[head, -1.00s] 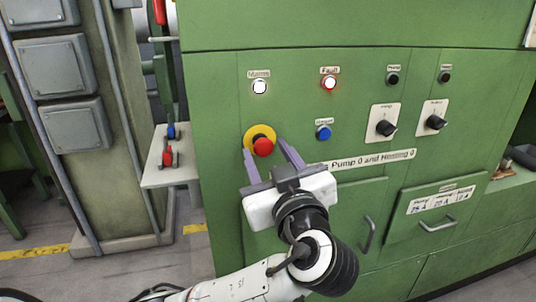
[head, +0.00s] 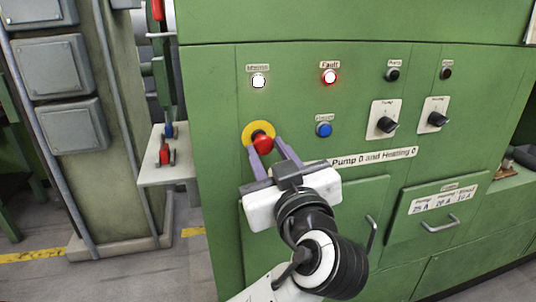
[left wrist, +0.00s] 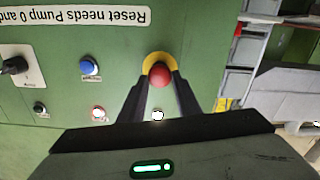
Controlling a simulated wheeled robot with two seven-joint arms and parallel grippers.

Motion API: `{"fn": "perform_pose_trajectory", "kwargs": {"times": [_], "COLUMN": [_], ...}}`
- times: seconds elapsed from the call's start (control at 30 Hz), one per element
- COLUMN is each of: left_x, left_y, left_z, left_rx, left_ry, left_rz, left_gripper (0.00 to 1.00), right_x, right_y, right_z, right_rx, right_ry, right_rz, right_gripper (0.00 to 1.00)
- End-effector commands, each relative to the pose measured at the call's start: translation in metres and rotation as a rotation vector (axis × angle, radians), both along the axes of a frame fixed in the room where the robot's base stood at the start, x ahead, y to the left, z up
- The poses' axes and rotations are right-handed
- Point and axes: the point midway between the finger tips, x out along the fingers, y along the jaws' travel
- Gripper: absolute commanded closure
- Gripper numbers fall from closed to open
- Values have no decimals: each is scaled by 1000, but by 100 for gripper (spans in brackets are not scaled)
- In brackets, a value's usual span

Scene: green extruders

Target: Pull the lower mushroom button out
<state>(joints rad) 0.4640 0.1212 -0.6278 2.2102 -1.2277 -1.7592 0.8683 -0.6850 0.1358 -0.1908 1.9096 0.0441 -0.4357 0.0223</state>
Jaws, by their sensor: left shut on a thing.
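The red mushroom button (head: 262,141) sits on a yellow round plate (head: 251,127) low on the left of the green panel. It also shows in the left wrist view (left wrist: 160,76), with the yellow plate (left wrist: 153,59) behind it. My left gripper (head: 263,147) is at the button, with one finger on each side of it and the fingers closed on its red head. In the left wrist view the two fingers (left wrist: 160,84) reach to the button's sides. My right gripper is not in view.
A blue button (head: 324,129) is right of the red one. A lit white lamp (head: 258,81) and a lit red Fault lamp (head: 330,77) are above. Two black rotary knobs (head: 386,124) (head: 437,119) and a drawer handle (head: 440,224) are further right.

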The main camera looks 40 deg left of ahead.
Motion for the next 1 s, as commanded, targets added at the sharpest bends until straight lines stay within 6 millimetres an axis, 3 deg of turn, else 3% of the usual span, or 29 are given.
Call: {"fn": "perform_pose_trajectory", "kwargs": {"times": [0.03,0.07,0.17,0.57,1.0], "left_x": [-1,-1,-1,-6,-57], "left_y": [-1,-1,-1,-9,-69], "left_z": [-3,-3,-3,-3,-4], "left_rx": [-3,-3,-3,-3,-6], "left_ry": [9,9,7,4,8], "left_rz": [-2,-2,-1,-4,-4], "left_gripper": [100,65,50,50,50], "right_x": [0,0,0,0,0], "right_y": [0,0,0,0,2], "right_z": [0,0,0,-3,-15], "right_rx": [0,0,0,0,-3], "right_ry": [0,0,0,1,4], "right_rz": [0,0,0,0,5], "right_gripper": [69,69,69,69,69]}}
